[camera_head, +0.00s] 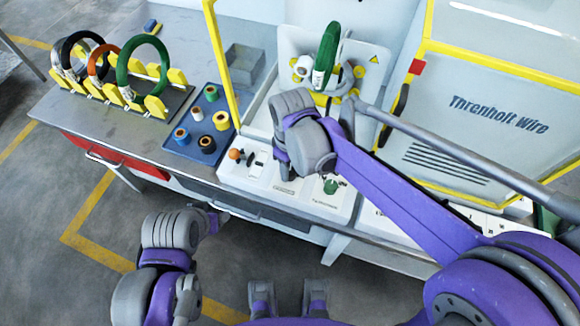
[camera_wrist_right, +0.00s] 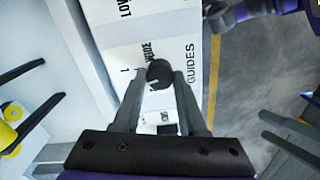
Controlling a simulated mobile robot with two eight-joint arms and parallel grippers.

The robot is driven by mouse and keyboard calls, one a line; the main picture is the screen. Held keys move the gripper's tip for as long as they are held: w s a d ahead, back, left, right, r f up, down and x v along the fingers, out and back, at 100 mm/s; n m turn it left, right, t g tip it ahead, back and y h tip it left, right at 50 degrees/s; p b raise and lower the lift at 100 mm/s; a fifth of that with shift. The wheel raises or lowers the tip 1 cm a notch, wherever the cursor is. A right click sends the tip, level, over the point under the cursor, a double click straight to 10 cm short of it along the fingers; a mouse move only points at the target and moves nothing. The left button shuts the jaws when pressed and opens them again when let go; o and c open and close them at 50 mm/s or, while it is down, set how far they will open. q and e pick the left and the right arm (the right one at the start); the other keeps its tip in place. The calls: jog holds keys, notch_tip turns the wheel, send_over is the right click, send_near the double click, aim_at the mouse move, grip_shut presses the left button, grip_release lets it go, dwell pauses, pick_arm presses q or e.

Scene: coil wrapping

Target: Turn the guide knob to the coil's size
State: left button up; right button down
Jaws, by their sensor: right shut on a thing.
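A green coil (camera_head: 328,52) with a white tag stands upright on the wrapping machine, behind my right wrist. My left gripper (camera_head: 218,213) is apart from the panel, in front of the bench edge; its fingers are too small to judge.
A rack at the left holds a green coil (camera_head: 142,62) and other coils. A blue tray (camera_head: 195,148) with several coloured spools lies beside the panel. A yellow-edged guard (camera_head: 470,110) stands right.

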aim_at(291, 171)
jog(key=shift+n, duration=1.6)
jog(key=shift+c, duration=2.3)
grip_release()
jog(key=shift+r, duration=0.1)
notch_tip(291, 171, up, 11)
jog(key=shift+w+f+p, duration=0.15)
jog(key=shift+f+p, duration=0.05)
jog(key=shift+p, duration=0.15)
jog(key=shift+d, duration=0.15)
